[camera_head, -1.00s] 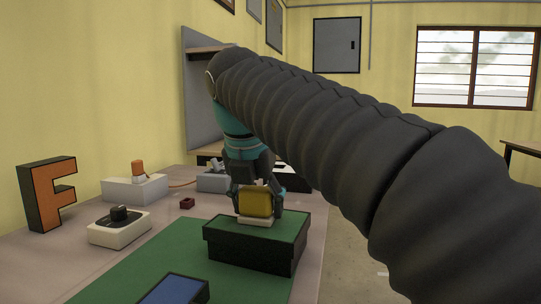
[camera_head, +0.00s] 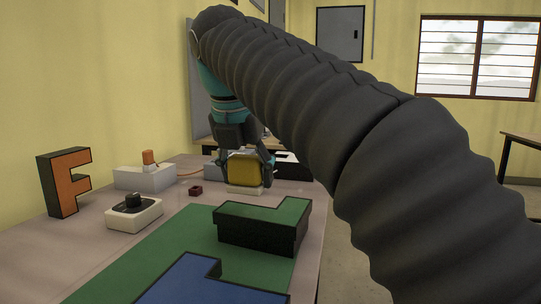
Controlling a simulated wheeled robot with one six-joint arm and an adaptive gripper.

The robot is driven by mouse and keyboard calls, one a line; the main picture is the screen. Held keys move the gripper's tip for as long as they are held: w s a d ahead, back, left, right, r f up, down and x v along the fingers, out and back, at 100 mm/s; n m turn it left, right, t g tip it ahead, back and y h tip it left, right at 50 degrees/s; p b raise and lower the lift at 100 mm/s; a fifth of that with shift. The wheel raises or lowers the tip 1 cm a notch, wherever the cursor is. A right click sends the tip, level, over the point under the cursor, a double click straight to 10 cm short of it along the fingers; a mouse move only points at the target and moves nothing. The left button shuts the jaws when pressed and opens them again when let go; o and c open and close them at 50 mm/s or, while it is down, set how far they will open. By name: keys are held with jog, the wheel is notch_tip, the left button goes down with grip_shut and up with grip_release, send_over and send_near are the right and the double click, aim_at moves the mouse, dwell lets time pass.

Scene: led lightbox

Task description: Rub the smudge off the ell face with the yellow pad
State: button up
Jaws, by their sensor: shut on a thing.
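My gripper (camera_head: 244,180) is shut on the yellow pad (camera_head: 243,169), which has a pale layer along its bottom. The pad appears above and beyond the green-topped dark block (camera_head: 262,214), apart from it in the picture. That block's face looks L-shaped and points up. A blue-faced piece (camera_head: 190,283) with a dark edge lies in front, cut off by the bottom of the view, and also has a corner shape. I cannot tell for sure which of the two is the ell. I make out no clear smudge on either face.
An orange-faced F (camera_head: 69,183) stands upright at the left. A white box with a dark knob (camera_head: 133,213), a grey box with an orange knob (camera_head: 146,177) and a small dark red block (camera_head: 196,190) are on the table. A green mat (camera_head: 150,251) lies in front. My arm hides the right side.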

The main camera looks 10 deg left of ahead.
jog(key=shift+r, duration=1.7)
